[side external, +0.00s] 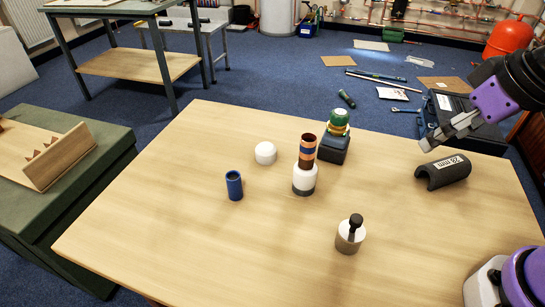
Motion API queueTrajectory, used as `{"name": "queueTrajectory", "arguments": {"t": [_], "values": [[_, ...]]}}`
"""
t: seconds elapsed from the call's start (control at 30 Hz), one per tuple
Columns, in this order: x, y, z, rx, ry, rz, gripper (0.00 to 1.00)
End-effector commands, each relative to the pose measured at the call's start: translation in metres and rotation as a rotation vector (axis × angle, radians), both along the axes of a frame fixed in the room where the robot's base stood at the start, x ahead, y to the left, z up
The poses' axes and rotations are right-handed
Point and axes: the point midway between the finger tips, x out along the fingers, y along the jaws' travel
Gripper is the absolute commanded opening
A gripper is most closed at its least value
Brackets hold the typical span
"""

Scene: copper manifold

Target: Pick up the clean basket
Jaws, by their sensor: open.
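I cannot make out anything that is clearly a basket in the side external view. On the table (190,255) stand a dark blue cylinder (234,186), a white round cap (265,153) and a copper tube (307,148) with a blue band, upright in a white and grey holder (304,180). A green and brass piece (339,122) sits on a black block (334,150). A grey and white pot (350,238) with a black knob stands in front. My gripper (428,142) is open and empty at the upper right, above the table's far right edge.
A black half-round shell (443,173) marked 28 mm lies below my gripper. A wooden rack (60,158) sits on a green bench at the left. Tools and a dark case (462,125) lie on the blue floor behind. The table's left front is clear.

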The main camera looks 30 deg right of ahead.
Motion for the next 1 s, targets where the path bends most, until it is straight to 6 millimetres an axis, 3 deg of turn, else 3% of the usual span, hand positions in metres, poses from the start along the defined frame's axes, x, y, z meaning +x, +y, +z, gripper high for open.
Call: {"name": "queueTrajectory", "arguments": {"t": [0.2, 0.4, 0.57, 0.8, 1.0], "values": [[0.015, 0.072, -0.027, 0.042, 0.248, -0.025, 0.85], [0.011, 0.123, -0.055, 0.001, 0.391, -0.078, 0.85], [0.007, 0.136, -0.071, -0.019, 0.424, -0.100, 0.85], [0.007, 0.135, -0.108, -0.019, 0.425, -0.103, 0.85], [0.007, 0.133, -0.127, -0.018, 0.424, -0.103, 0.85]]}}
